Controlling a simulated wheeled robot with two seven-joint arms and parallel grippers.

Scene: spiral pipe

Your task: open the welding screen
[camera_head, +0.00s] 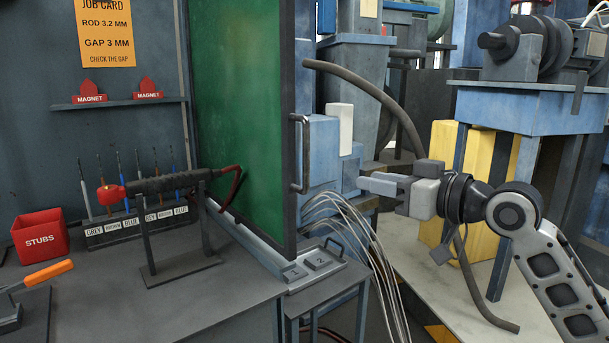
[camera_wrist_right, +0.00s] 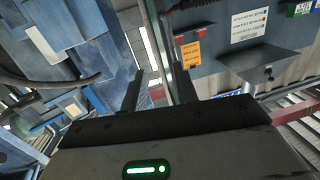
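The welding screen (camera_head: 240,110) is a tall green panel in a dark frame, standing at the right edge of the bench. A dark upright bar handle (camera_head: 306,155) is on its right frame edge. My right gripper (camera_head: 362,184) comes in from the right, pointing left toward the handle. It is apart from the handle, a short way to its right in the head view. In the right wrist view the two fingers (camera_wrist_right: 157,88) stand apart with nothing gripped between them. The screen and handle are hard to make out there. My left gripper is not in view.
The bench holds a torch on a stand (camera_head: 160,185), a rod rack (camera_head: 135,226), a red STUBS bin (camera_head: 40,236) and an orange-handled tool (camera_head: 48,273). A numbered plate (camera_head: 315,262) is beside the screen's foot. Cables (camera_head: 350,225) hang below my right gripper.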

